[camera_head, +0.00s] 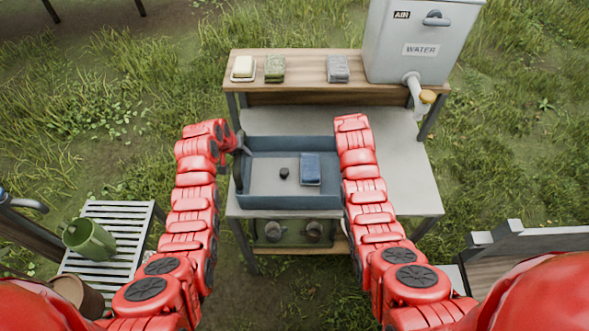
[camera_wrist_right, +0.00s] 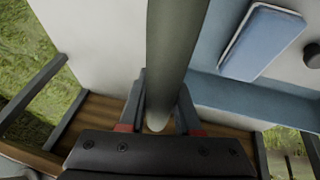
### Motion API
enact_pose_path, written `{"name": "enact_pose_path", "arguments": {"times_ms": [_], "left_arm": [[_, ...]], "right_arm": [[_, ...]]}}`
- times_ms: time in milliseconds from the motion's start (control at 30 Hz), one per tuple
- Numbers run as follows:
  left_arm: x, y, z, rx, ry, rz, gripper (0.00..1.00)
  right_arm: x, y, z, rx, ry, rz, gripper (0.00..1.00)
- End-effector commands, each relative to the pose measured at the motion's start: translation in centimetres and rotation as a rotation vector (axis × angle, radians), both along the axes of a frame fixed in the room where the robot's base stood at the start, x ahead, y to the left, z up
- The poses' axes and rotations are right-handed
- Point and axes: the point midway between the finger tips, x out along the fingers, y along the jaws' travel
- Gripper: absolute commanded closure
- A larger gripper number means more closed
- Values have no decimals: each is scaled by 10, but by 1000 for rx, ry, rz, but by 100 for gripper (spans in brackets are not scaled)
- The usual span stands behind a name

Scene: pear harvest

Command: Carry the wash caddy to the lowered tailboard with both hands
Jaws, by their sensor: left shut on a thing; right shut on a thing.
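The wash caddy (camera_head: 262,180), a blue-grey open tray, is at the front of the wash stand. It holds a blue block (camera_head: 310,169) and a small dark round thing (camera_head: 284,173). My left gripper (camera_head: 241,150) is shut at the dark handle on the caddy's left side. My right gripper (camera_wrist_right: 160,112) is shut on the grey handle bar (camera_wrist_right: 178,45) on the right side; in the head view my right arm hides it. The caddy looks roughly level. I cannot tell whether it touches the worktop.
The stand's pale worktop (camera_head: 405,170) is bare on the right. Soap (camera_head: 243,68), a green sponge (camera_head: 275,68), a grey block (camera_head: 338,69) and a water tank (camera_head: 415,40) stand on the back shelf. A slatted rack (camera_head: 125,215) with a green can (camera_head: 90,240) is left. Wooden boards (camera_head: 530,245) show lower right.

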Motion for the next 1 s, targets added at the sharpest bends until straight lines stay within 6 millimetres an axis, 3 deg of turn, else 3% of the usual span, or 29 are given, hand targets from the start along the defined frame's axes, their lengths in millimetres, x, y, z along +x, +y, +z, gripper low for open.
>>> {"name": "enact_pose_path", "arguments": {"times_ms": [467,1000], "left_arm": [[0,0,4,0,-1,0,100],[0,0,52,-1,-1,0,100]], "right_arm": [[1,0,4,0,-2,0,100],[1,0,52,0,-2,0,100]]}}
